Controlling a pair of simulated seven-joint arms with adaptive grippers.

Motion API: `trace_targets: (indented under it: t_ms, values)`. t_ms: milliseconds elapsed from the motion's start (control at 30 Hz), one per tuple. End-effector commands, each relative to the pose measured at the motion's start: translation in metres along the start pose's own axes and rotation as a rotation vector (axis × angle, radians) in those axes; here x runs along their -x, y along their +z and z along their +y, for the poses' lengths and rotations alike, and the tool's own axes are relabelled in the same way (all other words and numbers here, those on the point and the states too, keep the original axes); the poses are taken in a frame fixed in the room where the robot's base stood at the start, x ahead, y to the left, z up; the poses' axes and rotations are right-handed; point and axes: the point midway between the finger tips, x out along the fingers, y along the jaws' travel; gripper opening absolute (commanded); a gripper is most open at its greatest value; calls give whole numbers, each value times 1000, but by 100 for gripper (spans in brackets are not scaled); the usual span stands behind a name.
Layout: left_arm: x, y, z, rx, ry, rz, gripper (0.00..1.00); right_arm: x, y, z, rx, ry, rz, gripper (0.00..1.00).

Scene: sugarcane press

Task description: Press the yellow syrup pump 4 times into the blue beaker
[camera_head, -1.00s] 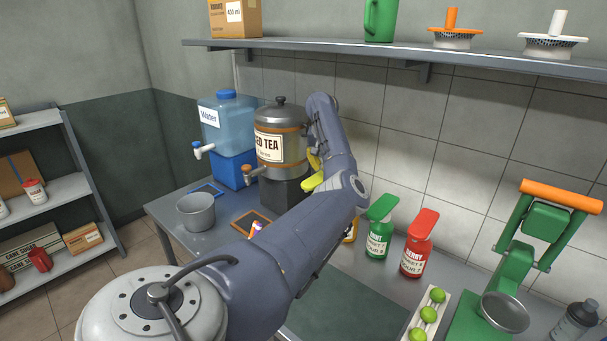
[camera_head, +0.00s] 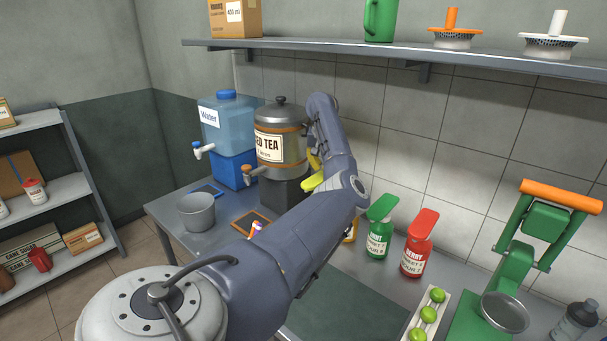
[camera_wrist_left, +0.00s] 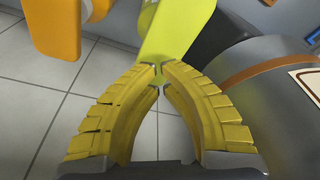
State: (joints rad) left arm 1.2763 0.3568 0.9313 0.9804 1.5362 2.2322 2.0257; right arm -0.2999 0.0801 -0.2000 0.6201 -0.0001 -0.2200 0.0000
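The yellow pump head (camera_head: 314,182) shows beside my left forearm in the head view; its bottle is hidden behind the arm. In the left wrist view the yellow pump head (camera_wrist_left: 172,28) lies just beyond the fingertips. My left gripper (camera_wrist_left: 160,74) has its yellow fingertips together with nothing between them. It overlaps the pump head in the picture; I cannot tell whether they touch. In the head view only part of the left gripper (camera_head: 314,160) shows behind the arm. The blue beaker cannot be made out. My right gripper is not in view.
An iced tea dispenser (camera_head: 281,145) stands close to the left gripper, with a water dispenser (camera_head: 228,130) further left. Green (camera_head: 378,240) and red (camera_head: 413,255) pump bottles stand right of the arm. An orange pump head (camera_wrist_left: 52,25) is near the yellow one. A metal pot (camera_head: 196,212) stands left.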

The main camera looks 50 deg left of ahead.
Motion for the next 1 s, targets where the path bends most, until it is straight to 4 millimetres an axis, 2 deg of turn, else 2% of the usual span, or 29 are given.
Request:
trace_targets:
  t_ms: [467,1000]
  values:
    - [-1,0,0,0,0,0,0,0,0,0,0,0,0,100]
    - [-16,3,0,0,0,0,0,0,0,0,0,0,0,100]
